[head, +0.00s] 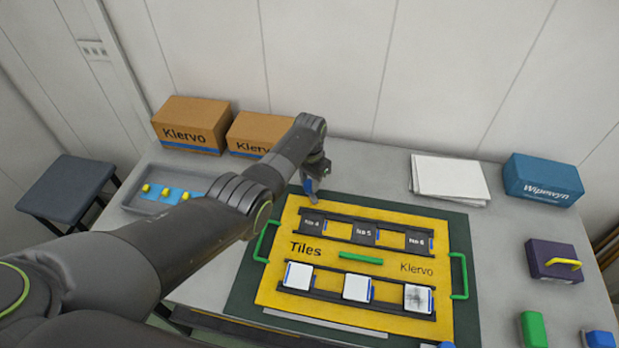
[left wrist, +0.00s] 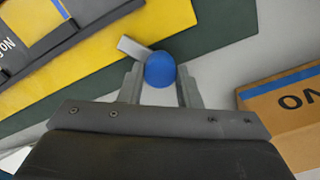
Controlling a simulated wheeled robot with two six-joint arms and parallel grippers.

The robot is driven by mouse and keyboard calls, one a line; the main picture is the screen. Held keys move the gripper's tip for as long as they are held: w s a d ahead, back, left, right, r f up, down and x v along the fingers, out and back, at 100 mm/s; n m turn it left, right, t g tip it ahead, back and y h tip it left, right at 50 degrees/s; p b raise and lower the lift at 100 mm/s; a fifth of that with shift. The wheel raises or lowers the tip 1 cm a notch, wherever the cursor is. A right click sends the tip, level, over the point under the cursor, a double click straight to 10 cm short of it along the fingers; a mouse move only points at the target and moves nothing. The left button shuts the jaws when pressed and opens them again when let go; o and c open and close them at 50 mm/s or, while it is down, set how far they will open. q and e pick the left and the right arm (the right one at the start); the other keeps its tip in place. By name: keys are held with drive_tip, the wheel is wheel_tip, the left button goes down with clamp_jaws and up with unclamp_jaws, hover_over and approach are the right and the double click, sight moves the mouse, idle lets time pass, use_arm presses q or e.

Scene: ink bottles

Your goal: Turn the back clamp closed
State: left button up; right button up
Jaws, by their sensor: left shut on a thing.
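The back clamp shows in the left wrist view as a round blue knob (left wrist: 160,69) with a short grey bar (left wrist: 132,47) pointing to the upper left. The bar's end appears to lie over the edge of the yellow Tiles board (left wrist: 125,55). My left gripper (left wrist: 161,82) is shut on the blue knob, one finger on each side. In the head view the left gripper (head: 312,188) reaches down at the back edge of the yellow board (head: 330,245), and its fingers and wrist mostly hide the clamp. My right gripper is not in view.
The board carries dark tiles (head: 364,233) behind and white tiles (head: 357,287) in front, on a green mat (head: 460,232). Cardboard boxes (head: 190,125) stand behind left; a grey tray (head: 140,195) lies left. Papers (head: 450,178) and a blue box (head: 543,180) are back right.

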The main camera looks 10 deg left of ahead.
sight(310, 183)
use_arm(q)
drive_tip(key=m+p, duration=0.1)
drive_tip(key=m, duration=0.5)
drive_tip(key=shift+d+r, duration=0.1)
drive_tip(key=shift+m, duration=0.4)
drive_tip(key=o, duration=1)
drive_tip(key=shift+c, duration=0.2)
drive_tip(key=shift+r, duration=0.35)
wheel_tip(310, 183, up, 5)
drive_tip(key=shift+f+p, duration=0.15)
drive_tip(key=shift+p, duration=0.55)
wheel_tip(310, 183, up, 12)
drive_tip(key=b, duration=0.1)
drive_tip(key=shift+b, duration=0.3)
drive_tip(key=shift+f, duration=0.1)
